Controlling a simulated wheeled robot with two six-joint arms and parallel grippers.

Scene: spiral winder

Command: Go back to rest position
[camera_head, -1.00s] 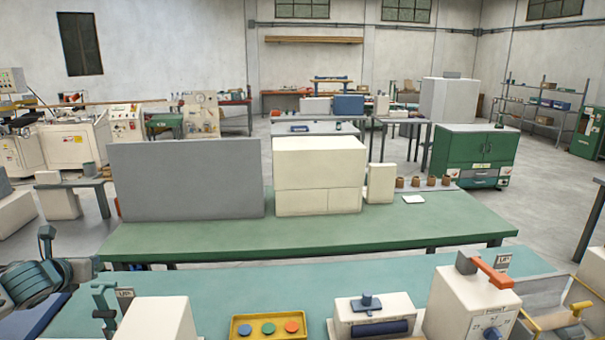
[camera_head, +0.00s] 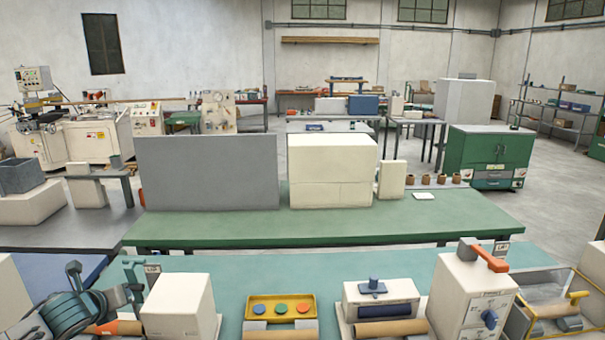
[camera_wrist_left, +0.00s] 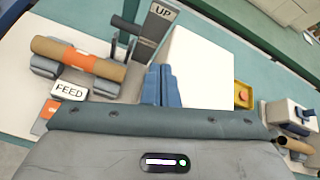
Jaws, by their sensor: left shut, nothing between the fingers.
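My left gripper (camera_wrist_left: 160,85) shows in the left wrist view as two blue fingers, closed together with nothing between them. It points at the machine bench, beside a white box (camera_wrist_left: 205,70). A brown tube with an orange band (camera_wrist_left: 78,58) lies on grey supports to its left, above a FEED label (camera_wrist_left: 69,91). A lever stands by an UP label (camera_wrist_left: 162,11).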

